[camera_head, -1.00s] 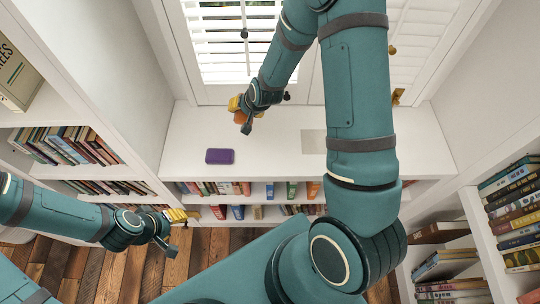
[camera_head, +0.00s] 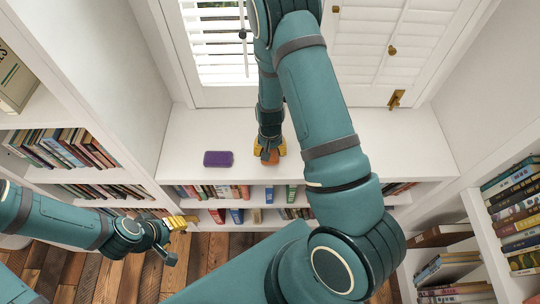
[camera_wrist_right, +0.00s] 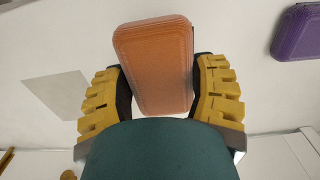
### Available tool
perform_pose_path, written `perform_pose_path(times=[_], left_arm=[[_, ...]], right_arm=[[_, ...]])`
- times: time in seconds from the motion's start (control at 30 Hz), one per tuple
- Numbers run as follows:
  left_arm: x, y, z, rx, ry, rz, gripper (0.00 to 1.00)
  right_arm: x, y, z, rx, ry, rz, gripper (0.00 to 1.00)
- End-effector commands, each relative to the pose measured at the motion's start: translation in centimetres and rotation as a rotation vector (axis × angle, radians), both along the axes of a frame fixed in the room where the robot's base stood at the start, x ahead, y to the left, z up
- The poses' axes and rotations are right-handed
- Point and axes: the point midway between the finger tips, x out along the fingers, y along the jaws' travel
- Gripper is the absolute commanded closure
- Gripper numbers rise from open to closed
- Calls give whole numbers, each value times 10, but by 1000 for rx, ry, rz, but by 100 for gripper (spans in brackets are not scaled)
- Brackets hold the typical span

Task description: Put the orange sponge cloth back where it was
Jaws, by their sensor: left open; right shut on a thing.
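The orange sponge cloth (camera_wrist_right: 152,65) is a rounded block between the yellow fingers of my right gripper (camera_wrist_right: 160,90), which is shut on it. In the head view, a bit of the orange cloth (camera_head: 269,157) shows under my right gripper (camera_head: 270,148), over the white window-seat top (camera_head: 195,133). I cannot tell whether it touches the surface. A flat grey square (camera_wrist_right: 57,95) on the surface lies left of the cloth in the wrist view; my right arm hides it in the head view. My left gripper (camera_head: 174,239) is open and empty at lower left, over the floor side.
A purple block (camera_head: 218,159) lies on the white top left of my right gripper, and also shows in the wrist view (camera_wrist_right: 298,35). Bookshelves stand left, right and below the top. Shutters (camera_head: 378,50) stand behind it.

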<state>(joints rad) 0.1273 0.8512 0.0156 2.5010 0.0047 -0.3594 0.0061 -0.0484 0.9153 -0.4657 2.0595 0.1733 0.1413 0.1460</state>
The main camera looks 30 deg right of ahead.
Motion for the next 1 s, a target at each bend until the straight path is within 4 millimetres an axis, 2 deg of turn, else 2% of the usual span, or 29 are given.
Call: perform_pose_path(times=[0.23, 0.27, 0.3, 0.53, 0.57, 0.6, 0.63, 1.0], left_arm=[[-2, 0, -7, -1, 4, -4, 53], [-2, 0, -7, -1, 5, -4, 53], [-2, 0, -7, -1, 5, -4, 53], [-2, 0, -7, -1, 5, -4, 53], [-2, 0, -7, -1, 5, -4, 53], [-2, 0, -7, -1, 5, -4, 53], [-2, 0, -7, -1, 5, -4, 53], [-2, 0, -5, -1, 4, -4, 53]], right_arm=[[-1, 0, -32, 1, 2, 0, 66], [0, 0, -33, 1, 1, -1, 66], [0, 0, -33, 0, 0, -1, 71], [0, 0, -34, 0, -1, 0, 71], [0, 0, -33, 0, -1, 0, 29], [0, 0, -33, 0, -1, 0, 15], [0, 0, -33, 0, -1, 0, 5], [0, 0, -30, 0, -1, 0, 5]])
